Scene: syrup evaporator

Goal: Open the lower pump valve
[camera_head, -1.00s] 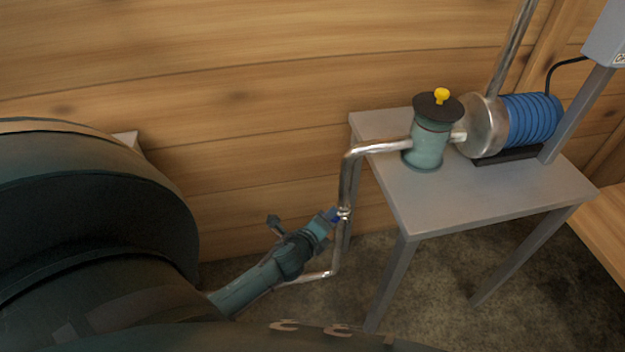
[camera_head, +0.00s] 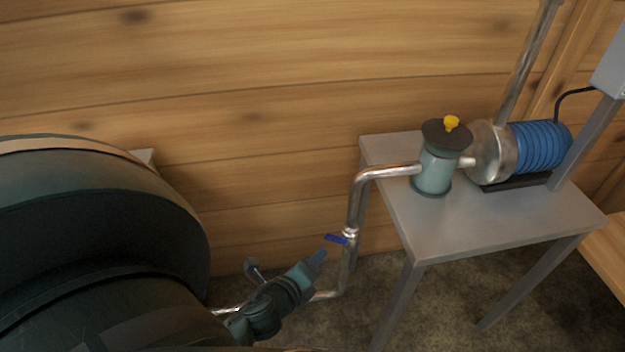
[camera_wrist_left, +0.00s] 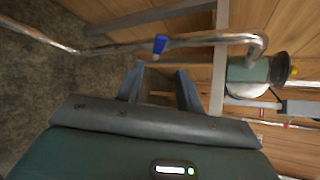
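The lower pump valve shows as a blue handle (camera_head: 336,239) on the upright metal pipe (camera_head: 352,215) left of the grey table. The handle sticks out to the left, across the pipe. In the left wrist view the blue handle (camera_wrist_left: 160,44) stands out from the pipe, beyond the fingertips and roughly in line with the gap between them. My left gripper (camera_head: 317,258) is just below and left of the handle, apart from it. In the left wrist view its two fingers (camera_wrist_left: 160,72) are spread with nothing between them. My right gripper is not in view.
A grey table (camera_head: 490,225) carries a blue pump motor (camera_head: 540,147) and a green strainer pot (camera_head: 436,172) with a yellow knob. The pipe bends from the pot down past the table's left legs. A wooden wall (camera_head: 270,190) stands close behind.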

